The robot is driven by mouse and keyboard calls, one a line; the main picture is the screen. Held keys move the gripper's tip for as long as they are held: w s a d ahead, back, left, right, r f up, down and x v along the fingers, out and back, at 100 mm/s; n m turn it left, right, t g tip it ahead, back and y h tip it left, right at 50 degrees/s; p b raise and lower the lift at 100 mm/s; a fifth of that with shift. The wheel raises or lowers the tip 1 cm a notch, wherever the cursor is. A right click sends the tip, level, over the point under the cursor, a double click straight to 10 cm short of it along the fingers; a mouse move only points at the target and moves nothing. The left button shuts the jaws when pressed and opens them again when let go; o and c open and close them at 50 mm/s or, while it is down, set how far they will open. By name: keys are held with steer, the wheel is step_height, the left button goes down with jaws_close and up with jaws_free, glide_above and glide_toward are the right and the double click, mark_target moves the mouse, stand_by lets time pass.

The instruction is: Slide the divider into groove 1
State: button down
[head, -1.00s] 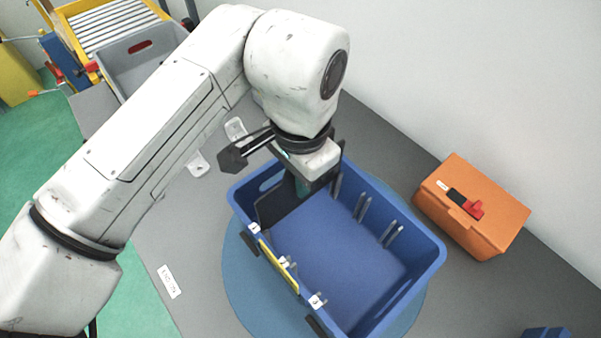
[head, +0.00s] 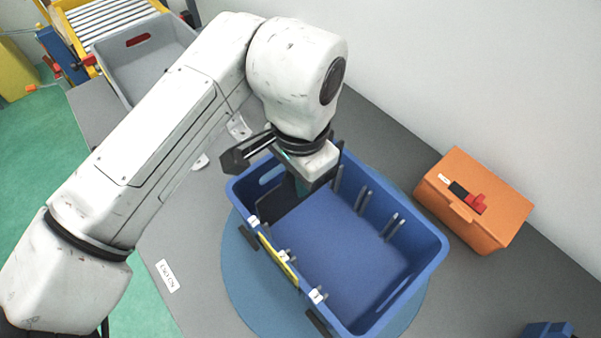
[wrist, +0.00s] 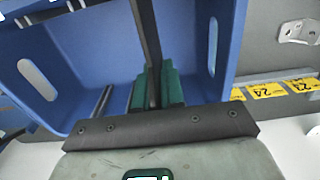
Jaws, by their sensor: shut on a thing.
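The dark divider (head: 275,212) is inside the blue crate (head: 418,288), across its far-left end. My gripper (head: 301,186) is over that end, reaching down inside the crate walls. In the wrist view its green fingertips (wrist: 156,88) are shut on the divider's thin top edge (wrist: 148,35). The crate's long walls carry paired ribs (head: 392,226) that form grooves. White number tags mark the near wall at the left (head: 253,221), middle (head: 283,256) and right (head: 316,296); I cannot read them surely. The divider lies near the left tag; whether its ends sit between ribs is hidden.
The crate stands on a round blue mat (head: 240,285) on a grey table. An orange case (head: 470,200) is to its right, and a grey bin (head: 145,60) stands at the back left. A white wall runs behind. The crate's middle and right part are empty.

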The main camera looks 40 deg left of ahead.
mark_target(300, 203)
steer(key=shift+f+b, duration=1.25)
steer(key=shift+f, duration=1.8)
steer(key=c, duration=1.2)
jaws_free()
steer(key=shift+o, duration=0.2)
step_height(300, 203, up, 11)
steer(key=shift+f+b, duration=0.1)
steer(key=shift+b, duration=0.3)
